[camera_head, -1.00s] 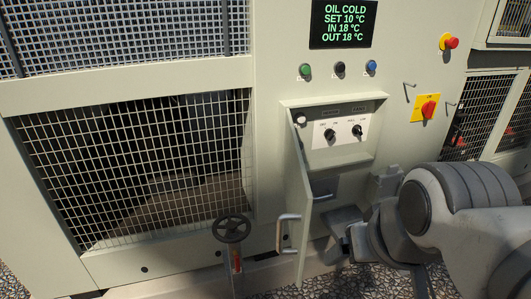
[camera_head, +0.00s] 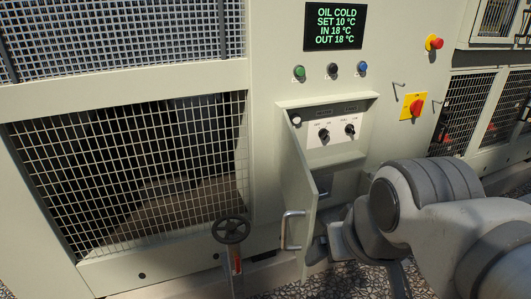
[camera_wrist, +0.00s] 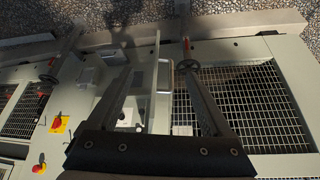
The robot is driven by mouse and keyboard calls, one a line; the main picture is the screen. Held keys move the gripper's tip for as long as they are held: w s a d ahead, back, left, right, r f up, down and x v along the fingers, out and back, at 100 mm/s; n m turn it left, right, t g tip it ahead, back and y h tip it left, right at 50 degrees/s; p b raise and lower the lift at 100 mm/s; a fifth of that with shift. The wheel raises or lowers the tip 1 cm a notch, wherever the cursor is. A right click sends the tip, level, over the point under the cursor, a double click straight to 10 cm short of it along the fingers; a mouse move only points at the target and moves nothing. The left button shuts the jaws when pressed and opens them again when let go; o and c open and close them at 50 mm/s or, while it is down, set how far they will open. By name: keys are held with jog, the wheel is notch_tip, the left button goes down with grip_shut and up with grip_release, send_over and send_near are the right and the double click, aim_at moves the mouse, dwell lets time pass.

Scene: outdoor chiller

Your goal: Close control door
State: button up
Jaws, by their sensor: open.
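The control door (camera_head: 297,185) is a pale panel, hinged at its left, standing ajar in front of the control recess (camera_head: 325,155). A metal bar handle (camera_head: 291,230) is on its outer face. Two black knobs on a white plate (camera_head: 337,132) show inside the recess. In the wrist view the door (camera_wrist: 151,85) appears nearly edge-on between the dark fingers of my gripper (camera_wrist: 155,75), with the handle (camera_wrist: 164,75) on its right. My gripper is open. In the head view it is low, at the door's right, partly hidden by the door and my wrist. Contact cannot be told.
A valve wheel (camera_head: 231,230) on a post stands left of the door. A wire grille (camera_head: 130,170) fills the left panel. A red stop button (camera_head: 434,42) and a yellow-red switch (camera_head: 413,106) are at the right. Gravel ground lies below.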

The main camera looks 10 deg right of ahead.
jog(key=shift+w+r, duration=0.1)
jog(key=shift+c, duration=1.1)
jog(key=shift+w+a+r+n, duration=0.1)
jog(key=shift+w+r+n, duration=0.1)
jog(key=shift+n, duration=0.1)
jog(key=shift+c, duration=1.1)
jog(key=w+n, duration=0.1)
jog(key=w+r+n+g+p, duration=0.1)
jog(key=n, duration=0.1)
jog(key=w+a+n+p, duration=0.1)
jog(key=w, duration=0.1)
jog(key=shift+a+r+g+h, duration=0.1)
jog(key=shift+r+g+h, duration=0.05)
jog(key=shift+g+h, duration=0.25)
jog(key=c, duration=0.7)
jog(key=w+n, duration=0.1)
jog(key=w+a+n+g, duration=0.1)
jog(key=w+n+p, duration=0.1)
jog(key=shift+w+a+r+n, duration=0.15)
jog(key=shift+a+n, duration=0.1)
jog(key=shift+n, duration=0.15)
grip_shut()
jog(key=w+a+f+n+g+h+p, duration=0.25)
jog(key=w+a+n, duration=0.25)
jog(key=w+n, duration=0.3)
jog(key=d+f+n, duration=0.1)
jog(key=d+f, duration=0.5)
jog(key=f, duration=0.4)
jog(key=shift+f, duration=0.35)
